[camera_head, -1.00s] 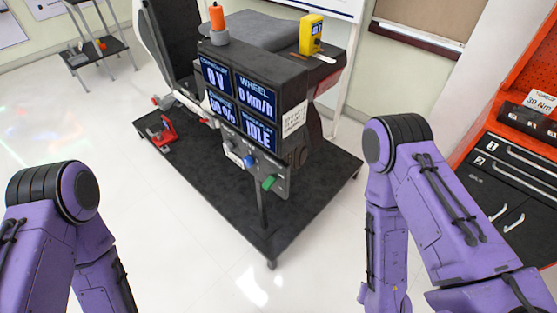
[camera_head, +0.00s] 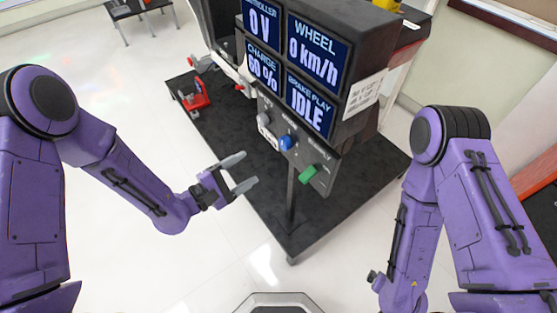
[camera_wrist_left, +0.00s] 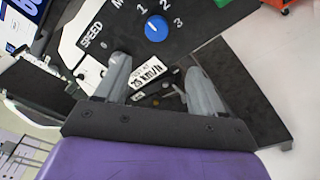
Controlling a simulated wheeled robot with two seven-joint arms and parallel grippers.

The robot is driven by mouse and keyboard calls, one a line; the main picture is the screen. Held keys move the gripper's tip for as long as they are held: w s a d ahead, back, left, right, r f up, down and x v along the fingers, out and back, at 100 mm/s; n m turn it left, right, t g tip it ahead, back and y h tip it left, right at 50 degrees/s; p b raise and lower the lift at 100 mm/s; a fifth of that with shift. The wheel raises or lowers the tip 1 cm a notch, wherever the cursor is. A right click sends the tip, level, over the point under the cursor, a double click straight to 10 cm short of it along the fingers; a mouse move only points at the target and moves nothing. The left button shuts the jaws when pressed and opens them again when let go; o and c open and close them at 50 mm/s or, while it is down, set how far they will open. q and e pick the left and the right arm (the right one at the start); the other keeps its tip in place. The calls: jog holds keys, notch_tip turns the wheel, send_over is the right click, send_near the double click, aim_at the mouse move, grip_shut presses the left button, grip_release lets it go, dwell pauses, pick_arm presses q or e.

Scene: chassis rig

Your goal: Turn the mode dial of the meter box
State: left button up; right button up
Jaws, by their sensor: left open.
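The meter box (camera_head: 372,55) has dark screens on its front reading 0 V, 0 km/h, 60 % and IDLE. A control panel (camera_head: 319,158) hangs below it. The blue dial (camera_head: 286,142) sits mid-panel, between a grey knob (camera_head: 264,121) and a green knob (camera_head: 308,174). The left wrist view shows the blue dial (camera_wrist_left: 157,28) with 1, 2 and 3 beside it. My left gripper (camera_head: 247,170) is open and empty, left of the panel and apart from the dial. The left wrist view shows its fingers (camera_wrist_left: 156,65) pointing towards the panel. My right gripper is out of view.
A black platform (camera_head: 348,202) lies under the box, with a thin post (camera_head: 291,200) below the panel. A red device (camera_head: 195,95) stands on its left part. A yellow device (camera_head: 388,4) shows at the top. Clear white floor (camera_head: 215,255) lies in front.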

aim_at(283, 145)
pick_arm(q)
jog(key=shift+g+h, duration=0.3)
jog(key=shift+h, duration=0.5)
jog(key=x, duration=0.8)
jog(key=r+p+x, duration=0.1)
jog(key=x, duration=0.3)
jog(key=shift+a, duration=0.1)
jog(key=shift+w+f, duration=0.1)
jog(key=c, duration=1.1)
